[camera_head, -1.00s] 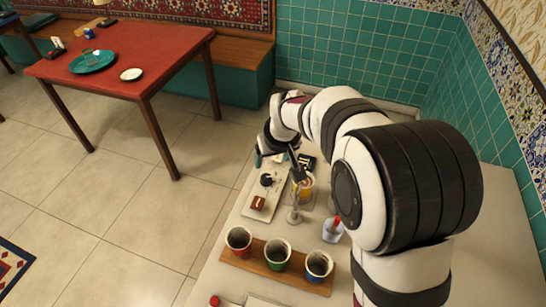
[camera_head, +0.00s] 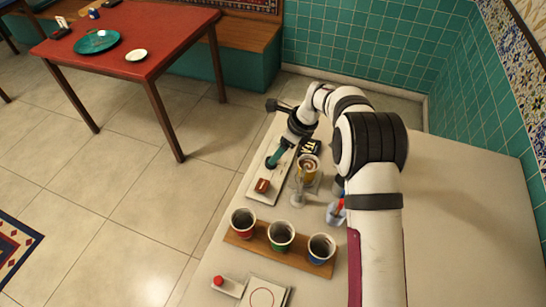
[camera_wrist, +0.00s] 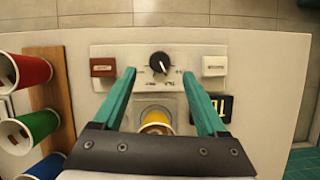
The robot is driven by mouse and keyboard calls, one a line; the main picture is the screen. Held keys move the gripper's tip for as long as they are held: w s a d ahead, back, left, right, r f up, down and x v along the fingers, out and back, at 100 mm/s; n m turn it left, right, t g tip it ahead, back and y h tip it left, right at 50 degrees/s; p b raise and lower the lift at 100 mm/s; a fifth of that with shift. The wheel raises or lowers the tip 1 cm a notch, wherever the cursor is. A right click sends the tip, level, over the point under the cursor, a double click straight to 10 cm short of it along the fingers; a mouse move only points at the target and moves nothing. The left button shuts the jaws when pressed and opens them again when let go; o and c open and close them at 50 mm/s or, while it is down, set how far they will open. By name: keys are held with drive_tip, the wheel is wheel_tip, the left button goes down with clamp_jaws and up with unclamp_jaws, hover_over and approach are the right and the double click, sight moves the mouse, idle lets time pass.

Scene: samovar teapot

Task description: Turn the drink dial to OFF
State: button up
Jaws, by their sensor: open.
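The drink dial (camera_wrist: 160,62) is a round black knob with a pale pointer mark, set in the middle of a light control panel (camera_wrist: 135,84). Its pointer seems to lean to the lower right; the printed labels around it are too small to read. My gripper (camera_wrist: 159,73) is open and empty, its two teal fingers on either side of the dial in the wrist view, tips just short of the knob's level. I cannot tell their height above it. In the head view my gripper (camera_head: 274,160) is over the panel (camera_head: 258,198) and hides the dial.
A brown block-like switch (camera_wrist: 103,67) and a white one (camera_wrist: 214,66) flank the dial. A yellow cup (camera_head: 308,168) stands beside the panel. Red, green and blue cups (camera_head: 281,236) stand on a wooden board (camera_head: 245,244). A red-handled item in a clear cup (camera_head: 336,212) is nearby.

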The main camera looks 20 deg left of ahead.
drive_tip(key=x, duration=0.5)
drive_tip(key=shift+a+f, duration=0.1)
drive_tip(key=shift+f, duration=0.25)
clamp_jaws()
